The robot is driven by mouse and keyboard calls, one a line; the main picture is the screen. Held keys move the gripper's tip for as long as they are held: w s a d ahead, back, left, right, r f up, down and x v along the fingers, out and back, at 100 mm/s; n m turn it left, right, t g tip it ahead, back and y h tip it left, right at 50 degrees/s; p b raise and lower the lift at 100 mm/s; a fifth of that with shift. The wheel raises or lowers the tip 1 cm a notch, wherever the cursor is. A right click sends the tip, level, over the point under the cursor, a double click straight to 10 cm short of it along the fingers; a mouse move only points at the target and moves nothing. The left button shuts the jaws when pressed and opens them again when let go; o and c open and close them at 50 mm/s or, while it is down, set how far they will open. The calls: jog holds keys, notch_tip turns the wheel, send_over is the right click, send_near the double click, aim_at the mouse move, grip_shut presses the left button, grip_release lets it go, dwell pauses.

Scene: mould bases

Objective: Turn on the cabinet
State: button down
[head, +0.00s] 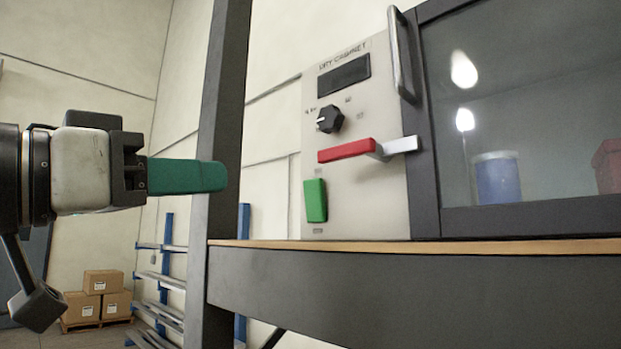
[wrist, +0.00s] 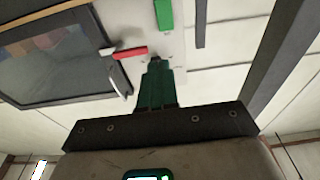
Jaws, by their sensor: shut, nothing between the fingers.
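The dry cabinet stands on a bench, with a light control panel (head: 362,205) left of its dark-framed glass door (head: 520,120). The panel has a dark display (head: 344,75), a black knob (head: 330,119), a red-handled lever (head: 347,151) and a green rocker or button (head: 315,200) low down. My gripper (head: 222,177) has green fingers, shut and empty, left of the panel and apart from it in the head view.
A dark upright post (head: 222,100) stands between my gripper and the panel in the head view. The bench edge (head: 420,285) runs below the cabinet. A door handle (head: 400,52) sticks out. A rack (head: 165,280) and cardboard boxes (head: 100,295) stand behind.

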aim_at(318, 178)
jog(key=shift+w, duration=0.1)
jog(key=x, duration=1.4)
